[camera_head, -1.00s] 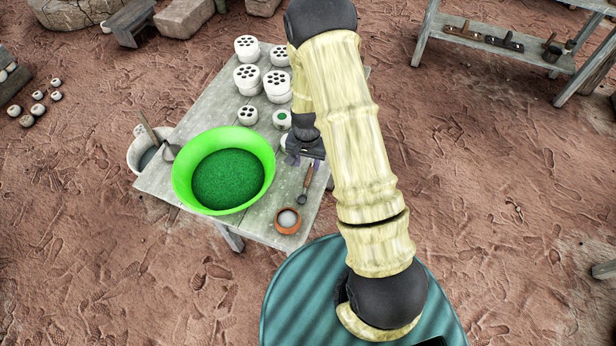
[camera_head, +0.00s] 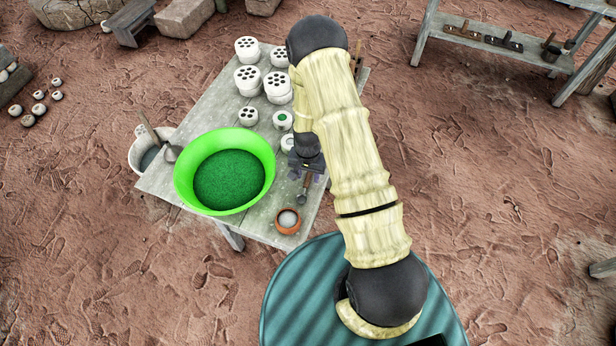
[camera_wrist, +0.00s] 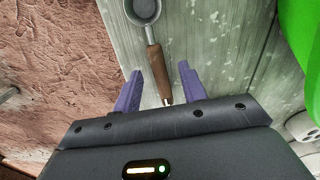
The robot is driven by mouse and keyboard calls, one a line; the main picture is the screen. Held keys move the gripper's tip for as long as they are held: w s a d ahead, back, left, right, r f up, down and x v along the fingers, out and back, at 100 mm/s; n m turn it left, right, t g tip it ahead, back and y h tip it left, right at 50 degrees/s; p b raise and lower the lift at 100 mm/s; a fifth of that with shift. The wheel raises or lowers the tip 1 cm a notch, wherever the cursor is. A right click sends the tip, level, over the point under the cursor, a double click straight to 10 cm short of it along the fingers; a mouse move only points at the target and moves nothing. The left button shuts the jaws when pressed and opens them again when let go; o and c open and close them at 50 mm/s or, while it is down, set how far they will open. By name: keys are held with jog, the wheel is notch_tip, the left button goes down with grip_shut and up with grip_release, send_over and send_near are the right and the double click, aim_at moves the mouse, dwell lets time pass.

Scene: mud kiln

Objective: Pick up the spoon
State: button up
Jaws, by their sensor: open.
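The spoon has a brown wooden handle and a dark metal bowl. In the head view the spoon (camera_head: 303,189) lies on the grey wooden table (camera_head: 170,184), partly covered by my gripper. In the wrist view the spoon (camera_wrist: 155,62) shows its bowl at the top and its handle running down between the fingers. My gripper (camera_wrist: 157,80) has two purple fingers, apart, one on each side of the handle with gaps on both sides. My gripper also shows in the head view (camera_head: 307,176), over the handle end.
A green bowl (camera_head: 266,165) of green powder stands left of the spoon. A small clay pot (camera_head: 288,228) with pale contents stands near the table's front edge. Several white pierced cylinders (camera_head: 248,79) stand toward the back. A bucket (camera_head: 139,158) stands at the left side.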

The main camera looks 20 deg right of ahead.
jog(key=shift+f, duration=0.45)
jog(key=shift+c, duration=0.2)
grip_shut()
